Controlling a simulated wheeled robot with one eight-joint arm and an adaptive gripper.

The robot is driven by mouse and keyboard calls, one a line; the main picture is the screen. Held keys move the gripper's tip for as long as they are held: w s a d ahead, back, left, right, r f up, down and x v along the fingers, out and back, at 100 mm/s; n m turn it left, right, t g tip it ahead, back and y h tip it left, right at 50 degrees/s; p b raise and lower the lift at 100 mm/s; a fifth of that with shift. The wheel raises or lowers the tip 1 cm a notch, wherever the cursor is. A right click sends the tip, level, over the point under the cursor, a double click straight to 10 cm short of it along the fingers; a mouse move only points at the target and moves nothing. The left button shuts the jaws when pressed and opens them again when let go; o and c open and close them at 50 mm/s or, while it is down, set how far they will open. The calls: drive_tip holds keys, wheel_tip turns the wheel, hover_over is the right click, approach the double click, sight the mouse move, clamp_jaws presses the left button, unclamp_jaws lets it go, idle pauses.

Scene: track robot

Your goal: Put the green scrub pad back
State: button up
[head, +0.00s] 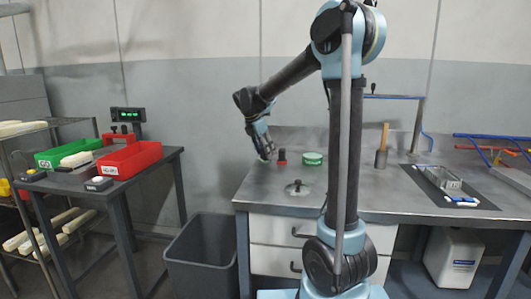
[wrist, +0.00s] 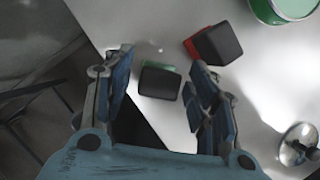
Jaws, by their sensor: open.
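The green scrub pad (wrist: 160,83) shows a dark block-shaped top with a thin green edge. It sits on the grey worktop near its left edge, between my open fingers in the wrist view. My gripper (wrist: 160,62) points down over it, with a finger on either side and visible gaps. In the head view, my gripper (head: 263,151) is low over the left part of the worktop and mostly hides the pad. A similar red pad with a dark top (wrist: 218,44) stands just to the right; it also shows in the head view (head: 282,157).
A round green tin (head: 312,159) and a metal knobbed disc (head: 297,188) are on the worktop (head: 345,190). A wood-handled tool (head: 382,146) stands farther right. A grey bin (head: 202,255) is below left. The left table holds a green tray (head: 52,159) and a red tray (head: 130,160).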

drive_tip(key=v, duration=1.2)
drive_tip(key=shift+r, duration=0.1)
